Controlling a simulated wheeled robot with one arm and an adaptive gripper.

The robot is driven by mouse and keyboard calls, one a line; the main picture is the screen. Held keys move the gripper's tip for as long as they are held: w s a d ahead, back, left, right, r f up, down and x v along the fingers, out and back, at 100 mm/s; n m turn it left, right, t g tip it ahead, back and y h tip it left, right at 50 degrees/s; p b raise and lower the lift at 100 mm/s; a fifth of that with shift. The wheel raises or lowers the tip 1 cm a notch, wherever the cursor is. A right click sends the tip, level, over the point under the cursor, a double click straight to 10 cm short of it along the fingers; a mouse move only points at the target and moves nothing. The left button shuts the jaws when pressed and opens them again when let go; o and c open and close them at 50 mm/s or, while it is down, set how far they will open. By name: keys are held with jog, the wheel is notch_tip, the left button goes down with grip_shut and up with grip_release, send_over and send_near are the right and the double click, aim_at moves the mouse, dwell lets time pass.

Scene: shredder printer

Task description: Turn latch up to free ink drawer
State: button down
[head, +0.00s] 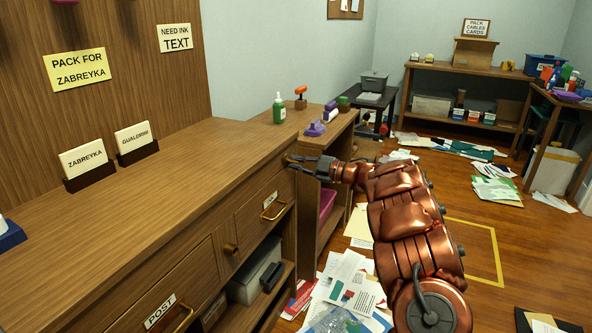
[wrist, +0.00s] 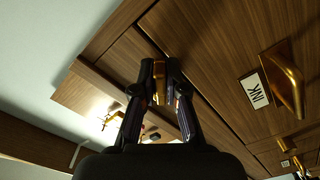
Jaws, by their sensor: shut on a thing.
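The ink drawer (head: 250,219) is in the wooden counter's front, with a small label and a brass handle (head: 273,212). In the wrist view its INK label (wrist: 254,91) and brass handle (wrist: 287,82) are at the right. My gripper (head: 293,162) is at the counter's far front corner, above and right of the drawer. In the wrist view my gripper (wrist: 160,66) has its two fingers closed on the brass latch (wrist: 159,82), which shows between them. The fingers hide part of the latch, and its exact angle is hard to tell. The drawer looks closed.
A POST drawer (head: 166,311) and a brass knob (head: 230,249) are nearer on the counter front. A green bottle (head: 279,108) and a purple item (head: 315,128) stand beyond the gripper. Papers (head: 345,283) litter the floor right of the counter.

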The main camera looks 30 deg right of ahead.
jog(key=n+b, duration=0.1)
jog(key=n, duration=0.2)
jog(key=r+n+b, duration=0.1)
jog(key=shift+w+d+r+b, duration=0.1)
jog(key=shift+w+d+b, duration=0.05)
jog(key=shift+d+b, duration=0.15)
jog(key=shift+d+r+n+b, duration=0.1)
jog(key=shift+r+n+b, duration=0.3)
jog(key=shift+n, duration=0.5)
jog(key=shift+r+n+b, duration=0.2)
jog(key=shift+n+b, duration=0.4)
jog(key=shift+n, duration=0.3)
jog(key=c, duration=1.2)
grip_release()
jog(key=v, duration=1.2)
